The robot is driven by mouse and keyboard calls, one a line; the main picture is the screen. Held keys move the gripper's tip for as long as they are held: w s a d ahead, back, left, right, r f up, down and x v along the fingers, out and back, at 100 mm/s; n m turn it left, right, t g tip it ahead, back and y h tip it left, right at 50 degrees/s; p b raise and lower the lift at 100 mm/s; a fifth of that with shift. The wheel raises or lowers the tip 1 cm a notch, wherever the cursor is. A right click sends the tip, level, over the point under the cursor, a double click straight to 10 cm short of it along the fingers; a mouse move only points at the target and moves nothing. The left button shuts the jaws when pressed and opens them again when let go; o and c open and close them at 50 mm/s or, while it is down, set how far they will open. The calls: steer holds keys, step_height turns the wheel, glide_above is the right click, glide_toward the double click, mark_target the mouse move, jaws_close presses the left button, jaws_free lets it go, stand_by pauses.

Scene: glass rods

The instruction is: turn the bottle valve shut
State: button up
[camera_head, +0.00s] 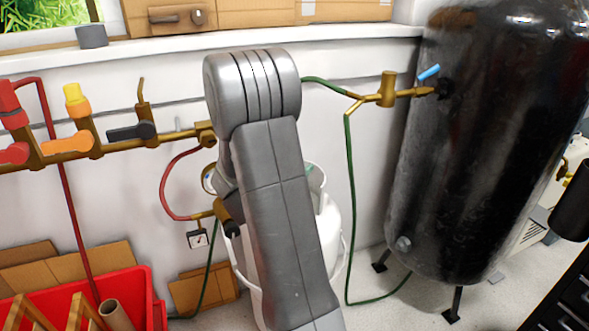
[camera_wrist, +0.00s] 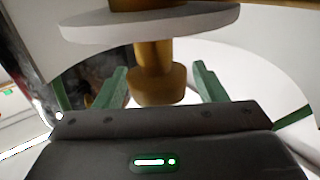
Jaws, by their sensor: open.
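The white gas bottle (camera_head: 328,235) stands on the floor, mostly hidden behind my grey arm in the head view. A brass fitting (camera_head: 224,212) with a dark end sits at its upper left; the bottle valve itself I cannot make out for sure there. In the wrist view my gripper (camera_wrist: 159,70) is open, with one green finger on each side of a brass stem with a wider round end (camera_wrist: 157,86). The fingers look apart from the brass. A pale disc (camera_wrist: 150,24) sits above the stem. My gripper is hidden in the head view.
A brass pipe with coloured valve handles (camera_head: 68,146) runs along the wall at left. A large black tank (camera_head: 480,150) stands at right. A red crate (camera_head: 135,285) is at lower left.

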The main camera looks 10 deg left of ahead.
step_height(320, 180, up, 9)
steer(key=p, duration=0.3)
steer(key=w+d+r+n+t+y+p, duration=0.1)
steer(key=w+d+r+n+t+y, duration=0.3)
steer(key=w+d+n+y, duration=0.55)
steer(key=s+f+n+g+y+p, duration=0.2)
steer(key=s+f+n+g+y, duration=0.7)
steer(key=s+f+g+y, duration=0.6)
steer(key=shift+m+t+h, duration=0.25)
steer(key=shift+t+h, duration=0.2)
steer(key=shift+t, duration=0.25)
steer(key=x, duration=0.4)
steer(key=b+x, duration=0.1)
steer(key=x, duration=0.7)
steer(key=shift+s+a+b, duration=0.25)
steer(key=shift+a+b, duration=0.15)
steer(key=shift+a, duration=0.1)
